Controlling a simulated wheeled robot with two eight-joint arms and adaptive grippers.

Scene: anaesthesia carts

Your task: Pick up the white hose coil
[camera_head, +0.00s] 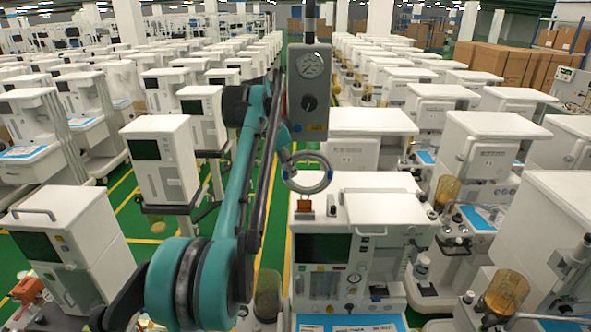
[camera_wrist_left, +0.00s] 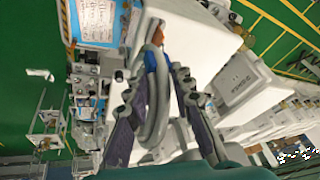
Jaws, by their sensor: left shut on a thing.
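The white hose coil (camera_head: 308,190) shows as a pale grey-white ring in the head view, in front of the white machine in the middle. My left gripper (camera_head: 287,154) is at the ring's upper left side and shut on it. In the left wrist view the coil (camera_wrist_left: 163,102) runs lengthwise between the two dark fingers of my left gripper (camera_wrist_left: 158,85), with a blue part near its upper end. The head view does not show clearly whether the coil touches the machine behind it. My right gripper is in neither view.
A grey box with a round gauge (camera_head: 310,90) hangs just above the coil. A white machine with a dark screen (camera_head: 322,248) stands below and behind it. Rows of white carts (camera_head: 160,160) crowd both sides, with narrow green floor (camera_head: 125,205) between them.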

